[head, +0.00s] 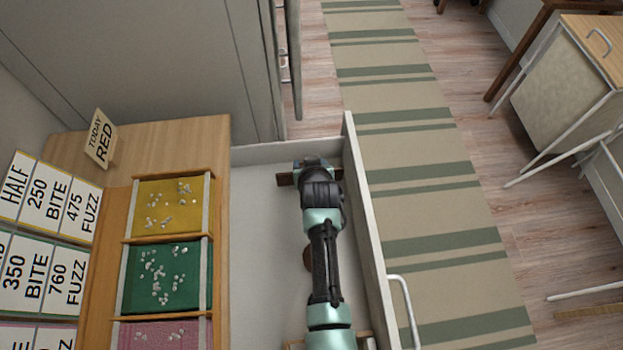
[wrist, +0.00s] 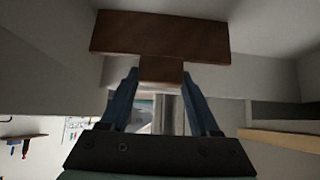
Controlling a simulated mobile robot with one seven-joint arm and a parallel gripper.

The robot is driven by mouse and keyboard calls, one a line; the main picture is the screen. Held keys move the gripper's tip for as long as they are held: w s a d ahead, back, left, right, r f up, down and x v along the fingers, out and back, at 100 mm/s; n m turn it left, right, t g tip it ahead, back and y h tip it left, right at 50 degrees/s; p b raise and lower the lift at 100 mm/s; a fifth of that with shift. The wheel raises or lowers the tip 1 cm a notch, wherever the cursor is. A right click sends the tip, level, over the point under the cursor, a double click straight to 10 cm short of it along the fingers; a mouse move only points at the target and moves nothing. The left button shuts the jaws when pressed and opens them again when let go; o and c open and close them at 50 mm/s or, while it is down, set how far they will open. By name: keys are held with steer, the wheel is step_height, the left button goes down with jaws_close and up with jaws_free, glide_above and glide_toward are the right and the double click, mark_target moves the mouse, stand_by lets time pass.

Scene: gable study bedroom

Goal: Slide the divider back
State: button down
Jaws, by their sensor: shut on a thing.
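The divider (wrist: 160,38) is a dark brown wooden piece with a short narrower tab (wrist: 161,70), filling the upper middle of the wrist view. In the head view, the divider (head: 285,180) shows as a short brown strip near the far end of the open white drawer (head: 265,250), mostly covered by my gripper (head: 312,166). In the wrist view, my gripper (wrist: 162,80) has its two blue fingers on either side of the tab and is shut on it.
A round brown thing (head: 308,259) lies in the drawer, partly behind my arm. The drawer's front wall (head: 365,215) stands close at my arm's right. Left is a wooden top with yellow (head: 172,207), green (head: 160,277) and pink trays, and a "TODAY RED" card (head: 100,138).

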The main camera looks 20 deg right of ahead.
steer(key=w, duration=0.1)
steer(key=w+b, duration=0.1)
steer(key=shift+w+d+f, duration=0.15)
steer(key=shift+w+d, duration=0.2)
steer(key=shift+d, duration=0.05)
steer(key=shift+w+d+b, duration=0.15)
steer(key=shift+w+b, duration=0.2)
steer(key=shift+w, duration=0.15)
steer(key=shift+r, duration=0.2)
steer(key=shift+c, duration=0.6)
jaws_free()
steer(key=p+v, duration=0.2)
steer(key=v, duration=1.1)
